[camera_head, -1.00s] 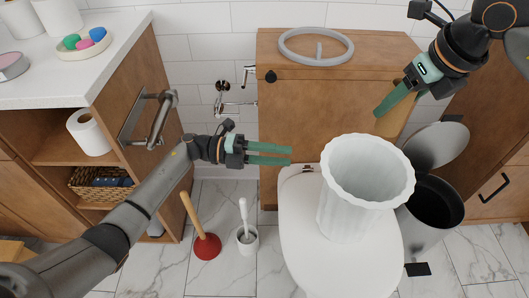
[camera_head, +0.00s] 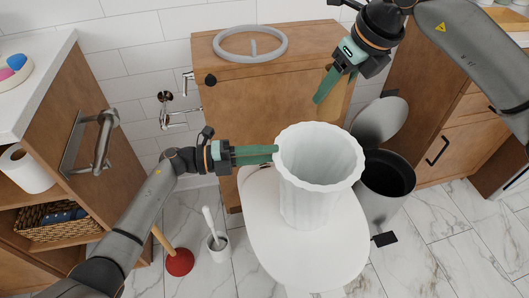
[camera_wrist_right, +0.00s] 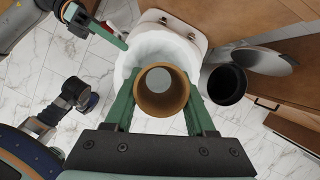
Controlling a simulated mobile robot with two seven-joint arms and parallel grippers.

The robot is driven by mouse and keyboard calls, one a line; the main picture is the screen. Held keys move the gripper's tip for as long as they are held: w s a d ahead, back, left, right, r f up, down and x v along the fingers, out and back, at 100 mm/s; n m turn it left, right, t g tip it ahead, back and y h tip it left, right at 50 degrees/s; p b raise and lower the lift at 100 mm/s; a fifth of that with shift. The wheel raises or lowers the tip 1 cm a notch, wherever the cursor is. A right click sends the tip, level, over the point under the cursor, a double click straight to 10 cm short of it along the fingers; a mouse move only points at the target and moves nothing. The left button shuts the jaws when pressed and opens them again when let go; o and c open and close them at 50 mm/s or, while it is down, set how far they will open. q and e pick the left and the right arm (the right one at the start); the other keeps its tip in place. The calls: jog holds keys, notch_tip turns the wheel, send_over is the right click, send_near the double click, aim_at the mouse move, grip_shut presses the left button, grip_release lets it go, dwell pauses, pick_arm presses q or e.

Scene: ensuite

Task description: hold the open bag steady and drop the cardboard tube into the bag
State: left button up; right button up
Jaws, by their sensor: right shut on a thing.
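The open white bag (camera_head: 308,202), with a scalloped rim, stands upright on the white toilet lid (camera_head: 262,232). My left gripper (camera_head: 276,152) has its fingertips at the left side of the bag's rim. Whether its fingers are closed on the rim does not show clearly. My right gripper (camera_head: 325,98) is shut on the brown cardboard tube (camera_head: 336,103), up behind the bag's rim. In the right wrist view, the tube (camera_wrist_right: 141,104) is seen end-on between the green fingers, with the bag (camera_wrist_right: 125,62) beyond it. Part of the tube is hidden by a finger in the head view.
A dark-lined bin (camera_head: 388,180) with its lid raised stands right of the toilet. A wooden cabinet (camera_head: 250,115) with a grey ring (camera_head: 222,50) on top is behind. A plunger (camera_head: 180,262) and toilet brush (camera_head: 218,245) stand on the floor at left.

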pick_arm(q)
grip_shut()
dwell(0.3)
dwell(0.8)
pick_arm(e)
notch_tip(320, 180, down, 16)
jog(key=d, duration=0.2)
dwell(0.5)
jog(key=shift+a, duration=0.1)
jog(key=o, duration=1.4)
jog(key=shift+c, duration=0.2)
